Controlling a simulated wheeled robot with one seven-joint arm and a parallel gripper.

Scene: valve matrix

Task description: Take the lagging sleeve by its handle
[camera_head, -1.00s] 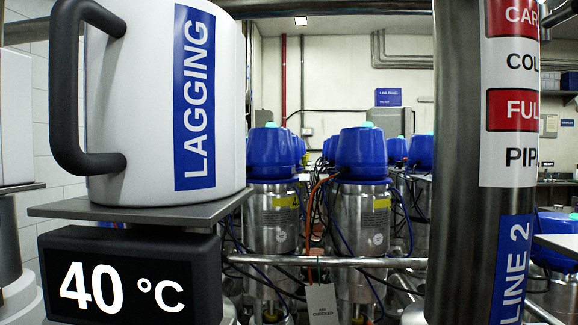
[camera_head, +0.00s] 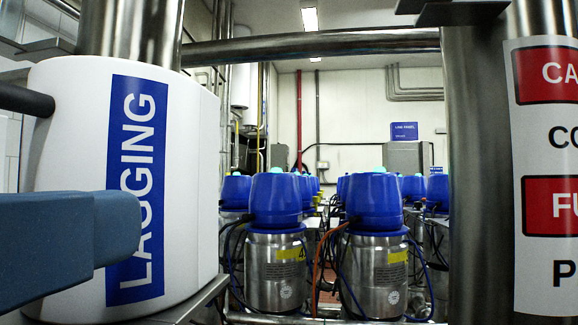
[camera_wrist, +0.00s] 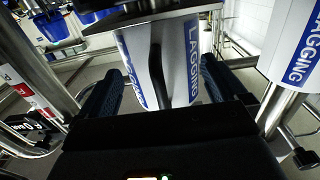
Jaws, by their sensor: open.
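The lagging sleeve (camera_head: 70,140) is a white cylinder with a blue LAGGING label at the left of the head view, upright around a steel pipe. Its dark handle (camera_head: 25,100) is cut by the left picture edge. A blue finger of my gripper (camera_head: 75,245) shows in front of the sleeve's lower part. In the wrist view, the dark handle (camera_wrist: 157,75) stands out from the white sleeve (camera_wrist: 171,85), between the lines of my two open blue fingers (camera_wrist: 163,68). The fingers do not grip it. I cannot tell how far the handle is from the fingertips.
A second sleeve (camera_wrist: 297,55) stands at the right of the wrist view. A steel pipe (camera_head: 475,180) with red-and-white labels stands right in the head view. A horizontal pipe (camera_head: 320,47) crosses above. Several blue-topped valves (camera_head: 372,200) stand behind.

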